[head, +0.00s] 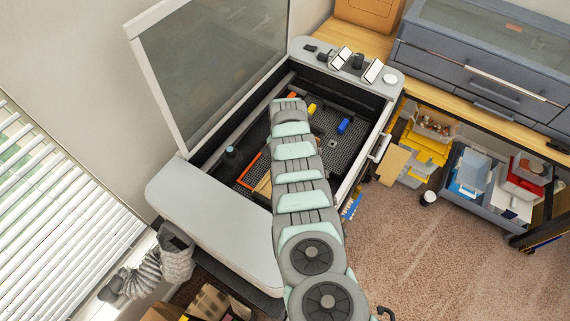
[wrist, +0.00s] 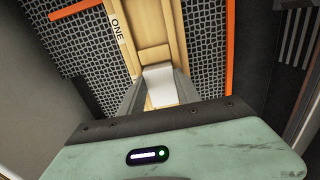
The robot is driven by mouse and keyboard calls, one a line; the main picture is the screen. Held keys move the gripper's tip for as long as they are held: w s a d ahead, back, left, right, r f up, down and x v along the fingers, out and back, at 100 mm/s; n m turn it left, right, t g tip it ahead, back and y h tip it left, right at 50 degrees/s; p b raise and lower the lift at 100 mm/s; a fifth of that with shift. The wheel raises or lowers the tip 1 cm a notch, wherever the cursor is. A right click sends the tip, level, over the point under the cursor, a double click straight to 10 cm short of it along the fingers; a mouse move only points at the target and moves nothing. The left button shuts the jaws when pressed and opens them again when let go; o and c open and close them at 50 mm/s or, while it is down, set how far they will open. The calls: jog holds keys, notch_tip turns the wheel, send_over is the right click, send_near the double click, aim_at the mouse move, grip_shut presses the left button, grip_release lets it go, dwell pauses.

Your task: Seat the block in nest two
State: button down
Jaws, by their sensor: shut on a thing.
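In the wrist view, my gripper (wrist: 158,92) is shut on a pale grey-white block (wrist: 159,82), with a finger on each side of it. The block is over a wooden fixture (wrist: 123,40) with raised side rails, marked "ONE" near its left rail. I cannot tell whether the block touches the fixture. No "two" marking is in sight; part of the fixture is behind the block and my gripper. In the head view, a small piece of the wooden fixture (head: 264,185) shows left of my arm, which hides my gripper and the block.
The fixture lies on the black honeycomb bed (head: 328,147) of a machine with its lid (head: 215,60) raised. Orange strips (wrist: 229,45) lie on both sides of the fixture. A yellow piece (head: 311,108) and a blue piece (head: 343,126) lie farther back. Machine walls enclose the bed.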

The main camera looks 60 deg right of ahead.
jog(key=shift+f, duration=0.15)
jog(key=c, duration=1.3)
grip_release()
jog(key=shift+f, duration=0.1)
jog(key=o, duration=0.4)
jog(key=shift+o, duration=0.2)
jog(key=shift+r, duration=0.55)
notch_tip(320, 180, up, 11)
jog(key=shift+r, duration=0.15)
